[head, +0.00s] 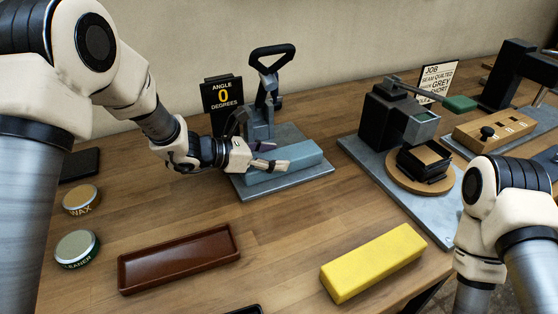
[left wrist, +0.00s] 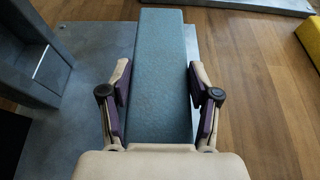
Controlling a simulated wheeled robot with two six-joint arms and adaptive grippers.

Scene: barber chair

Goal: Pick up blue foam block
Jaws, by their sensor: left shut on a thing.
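The blue foam block (head: 296,158) is a long blue-grey bar on the grey base plate of the angle fixture, in the middle of the head view. In the left wrist view the block (left wrist: 162,70) runs lengthwise away from me between the fingers.
A brown tray (head: 180,258), a yellow block (head: 372,262) and two round tins (head: 82,199) lie nearer. A press (head: 390,115) stands right. Table between tray and yellow block is clear.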

